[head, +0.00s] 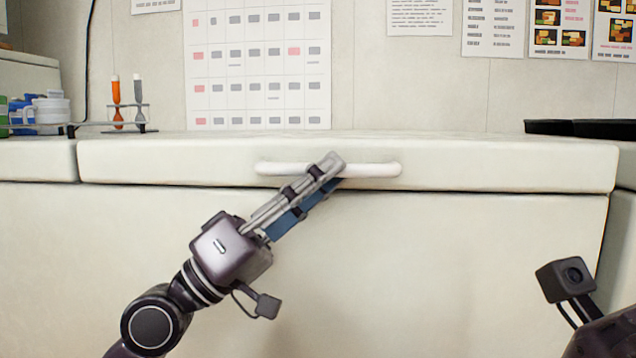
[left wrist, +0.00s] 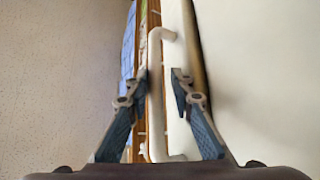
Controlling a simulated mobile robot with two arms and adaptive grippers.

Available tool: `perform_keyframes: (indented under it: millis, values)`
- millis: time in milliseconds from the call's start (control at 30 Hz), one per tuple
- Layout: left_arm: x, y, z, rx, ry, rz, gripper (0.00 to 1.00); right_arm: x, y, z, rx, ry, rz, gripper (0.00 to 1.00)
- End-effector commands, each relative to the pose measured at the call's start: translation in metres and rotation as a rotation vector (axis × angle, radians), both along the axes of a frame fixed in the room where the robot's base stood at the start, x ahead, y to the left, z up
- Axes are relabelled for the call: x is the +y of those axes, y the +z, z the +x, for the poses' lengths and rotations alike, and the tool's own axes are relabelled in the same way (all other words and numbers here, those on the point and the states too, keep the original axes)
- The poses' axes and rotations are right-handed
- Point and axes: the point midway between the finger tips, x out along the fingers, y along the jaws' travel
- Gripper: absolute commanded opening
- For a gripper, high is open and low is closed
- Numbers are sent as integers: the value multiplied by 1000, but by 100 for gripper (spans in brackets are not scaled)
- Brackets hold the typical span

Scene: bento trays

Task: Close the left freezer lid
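The freezer lid (head: 480,165) is a wide pale slab lying level across the freezer front, with a thin dark seam beneath it. Its white bar handle (head: 375,170) is on the lid's front edge. My left gripper (head: 331,166) reaches up from the lower left, its fingertips at the middle of the handle. In the left wrist view, the fingers of my left gripper (left wrist: 161,78) are apart, with the handle (left wrist: 156,95) running between them. I cannot tell whether either finger touches it. Of my right arm, only the wrist part shows at the lower right; its fingers are out of frame.
A rack (head: 127,127) with an orange tube (head: 117,100) and a grey tube (head: 138,92) stands at the back left, beside a white mug (head: 50,110). Black trays (head: 590,129) lie at the back right. The freezer's front face (head: 430,270) is clear.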

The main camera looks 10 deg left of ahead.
Motion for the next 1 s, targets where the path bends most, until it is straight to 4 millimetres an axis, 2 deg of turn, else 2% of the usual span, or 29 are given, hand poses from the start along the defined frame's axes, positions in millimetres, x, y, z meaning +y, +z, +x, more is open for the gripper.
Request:
perform_keyframes:
  millis: [233, 700, 1000]
  values:
    - [15, -12, -6, 4, 4, -3, 20, 0, 0, 0, 0, 0, 1, 40]
    - [69, -56, -38, 3, 2, -2, 20, 0, 1, 0, 1, 0, 0, 40]
    - [85, -69, -49, 0, 0, 0, 20, 0, 1, 0, 1, 0, 0, 40]
